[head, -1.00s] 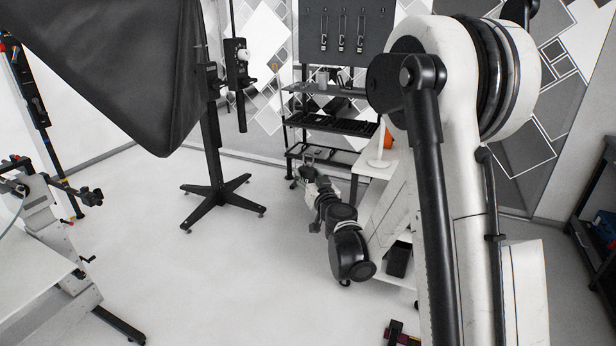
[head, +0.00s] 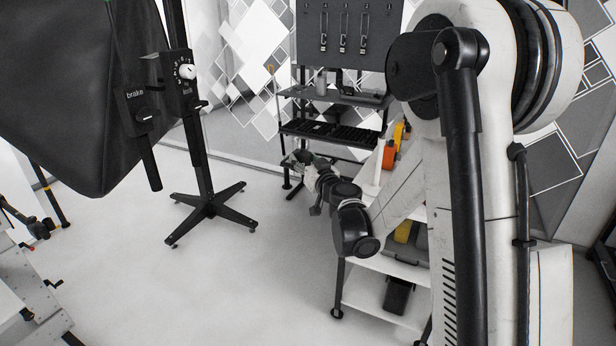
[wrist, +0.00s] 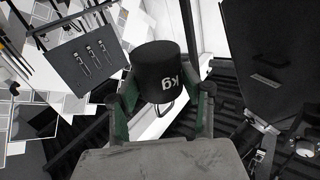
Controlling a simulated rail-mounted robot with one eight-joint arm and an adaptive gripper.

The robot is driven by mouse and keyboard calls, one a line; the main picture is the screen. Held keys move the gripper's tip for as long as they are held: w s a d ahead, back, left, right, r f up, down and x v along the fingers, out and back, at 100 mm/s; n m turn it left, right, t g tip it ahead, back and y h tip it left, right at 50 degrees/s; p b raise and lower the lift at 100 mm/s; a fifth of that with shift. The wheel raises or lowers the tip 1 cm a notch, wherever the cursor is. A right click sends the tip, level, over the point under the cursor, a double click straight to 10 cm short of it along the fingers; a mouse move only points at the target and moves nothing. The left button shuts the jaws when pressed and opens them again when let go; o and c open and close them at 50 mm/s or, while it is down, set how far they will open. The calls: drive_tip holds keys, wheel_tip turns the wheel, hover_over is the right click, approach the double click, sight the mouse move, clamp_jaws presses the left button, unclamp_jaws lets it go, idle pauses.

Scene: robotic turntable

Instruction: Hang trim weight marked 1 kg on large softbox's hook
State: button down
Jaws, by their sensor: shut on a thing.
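My gripper (wrist: 168,90) is shut on a black cylindrical weight (wrist: 158,62), with green fingers on its two sides. White "kg" lettering shows upside down on the weight; the number is not readable. A thin metal loop (wrist: 167,108) shows at the weight's near end. In the head view my gripper (head: 303,160) is at the far end of my arm, in front of the dark shelves, where the weight is too small to make out. The large black softbox (head: 70,95) fills the upper left, clear of my gripper. Its hook cannot be made out.
A black stand (head: 210,208) with a cross-shaped foot stands right of the softbox. A dial box (head: 182,78) and a brake handle (head: 145,115) hang by it. Dark shelves (head: 330,130) stand behind my gripper, and a white shelf unit (head: 385,300) stands right. The middle floor is clear.

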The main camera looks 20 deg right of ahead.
drive_tip(key=w+a+r+n+g+y+p, duration=0.1)
drive_tip(key=a+r+n+y+p, duration=0.3)
drive_tip(key=r, duration=0.7)
drive_tip(key=a+r+n+g+y+p, duration=0.2)
drive_tip(key=a+r+y, duration=0.3)
drive_tip(key=r, duration=0.7)
drive_tip(key=s+a+r+n+g+y+p, duration=0.2)
drive_tip(key=s+a+r, duration=0.1)
drive_tip(key=r, duration=0.5)
drive_tip(key=s+a+r+n+g+y+p, duration=0.15)
drive_tip(key=s+a+r, duration=0.25)
drive_tip(key=r, duration=0.5)
drive_tip(key=s+a+r+n+g+y+p, duration=0.2)
drive_tip(key=s+a+r+n, duration=0.1)
drive_tip(key=r, duration=0.5)
drive_tip(key=w+a+f, duration=0.1)
drive_tip(key=w+a, duration=0.5)
drive_tip(key=a, duration=0.1)
drive_tip(key=shift+f, duration=0.3)
drive_tip(key=shift+a, duration=0.15)
